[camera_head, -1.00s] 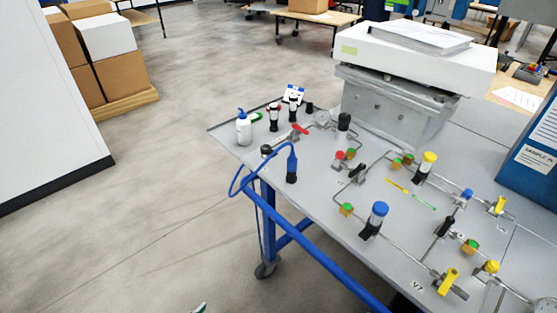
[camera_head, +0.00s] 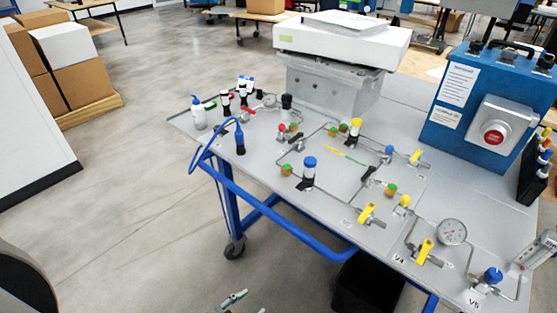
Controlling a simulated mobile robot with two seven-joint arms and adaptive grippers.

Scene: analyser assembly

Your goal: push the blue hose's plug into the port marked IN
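The blue hose (camera_head: 193,161) loops over the table's left edge. Its blue end (camera_head: 238,129) stands upright at a dark cylindrical piece (camera_head: 240,146); I cannot tell whether this is its plug or a holder. No IN marking is legible, so I cannot pick out that port. My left gripper (camera_head: 247,304) shows only its fingertips at the bottom edge, over the floor in front of the table and well away from the hose. The tips are apart with nothing seen between them; the rest is cut off. My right gripper is out of view.
A white-topped instrument (camera_head: 340,45) stands at the back. A blue box (camera_head: 465,105) with a red button stands right.

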